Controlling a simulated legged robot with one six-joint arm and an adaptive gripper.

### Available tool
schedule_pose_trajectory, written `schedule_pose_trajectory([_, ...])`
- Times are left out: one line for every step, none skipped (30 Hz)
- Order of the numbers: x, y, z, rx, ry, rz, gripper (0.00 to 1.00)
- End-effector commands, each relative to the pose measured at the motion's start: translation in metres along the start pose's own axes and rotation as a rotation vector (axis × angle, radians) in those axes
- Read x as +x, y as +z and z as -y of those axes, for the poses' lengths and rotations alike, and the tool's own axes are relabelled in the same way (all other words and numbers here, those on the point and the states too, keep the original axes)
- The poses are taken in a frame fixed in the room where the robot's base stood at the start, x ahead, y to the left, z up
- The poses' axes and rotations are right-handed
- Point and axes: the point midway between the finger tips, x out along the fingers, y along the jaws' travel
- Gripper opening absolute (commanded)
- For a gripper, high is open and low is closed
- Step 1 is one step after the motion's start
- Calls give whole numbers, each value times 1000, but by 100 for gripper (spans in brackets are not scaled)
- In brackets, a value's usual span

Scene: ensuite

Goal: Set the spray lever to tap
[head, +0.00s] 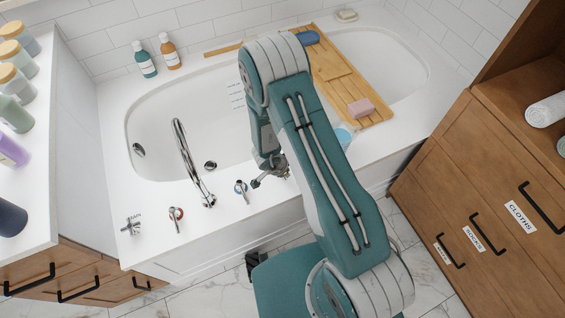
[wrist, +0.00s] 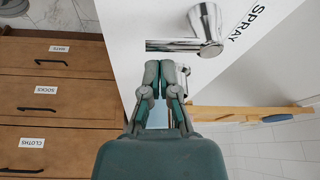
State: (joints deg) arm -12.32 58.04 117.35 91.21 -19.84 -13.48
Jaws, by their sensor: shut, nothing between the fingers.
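The spray lever (wrist: 207,32) is a chrome knob with a short bar pointing left in the wrist view. The black word SPRAY (wrist: 248,24) is printed on the white tub deck to its right; no TAP word can be read. My gripper (wrist: 159,75) is shut and empty, its fingertips just below the bar in the picture; I cannot tell whether they touch it. Another chrome part (wrist: 183,78) shows partly behind the fingers. In the head view my gripper (head: 268,176) is low over the tub's front deck, and the lever is hard to make out beside it.
A curved spout (head: 185,155), red-marked handle (head: 176,218), blue-marked handle (head: 241,188) and cross handle (head: 131,226) stand along the deck left of my gripper. A wooden bath tray (head: 335,68) spans the tub. A drawer cabinet (head: 470,210) stands at right.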

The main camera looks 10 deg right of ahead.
Motion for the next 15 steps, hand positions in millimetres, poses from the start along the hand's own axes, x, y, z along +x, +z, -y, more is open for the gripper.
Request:
schedule_pose_trajectory([-10, 0, 1, 1, -4, -1, 0])
schedule_pose_trajectory([-16, 0, 1, -1, -5, -1, 0])
schedule_pose_trajectory([-24, 0, 2, 0, -5, -1, 0])
schedule_pose_trajectory([-30, 0, 2, 1, -5, -1, 0])
schedule_pose_trajectory([-35, 0, 1, 1, -4, -1, 0])
schedule_pose_trajectory([-42, 0, 1, 1, -4, -1, 0])
schedule_pose_trajectory([-48, 0, 2, 1, -5, 0, 0])
schedule_pose_trajectory([-54, 0, 2, 0, -5, -1, 0])
schedule_pose_trajectory([-61, 0, 2, 0, -5, -1, 0])
schedule_pose_trajectory([-66, 0, 2, 0, -5, -1, 0])
schedule_pose_trajectory([-72, 0, 2, 1, -5, 0, 0])
schedule_pose_trajectory([-78, 1, 1, 1, -4, 0, 0])
schedule_pose_trajectory([-82, 0, 2, 0, -4, -1, 0])
schedule_pose_trajectory([-86, 0, 2, 0, -3, -2, 0])
schedule_pose_trajectory([-91, 1, 1, 0, -2, -1, 0])
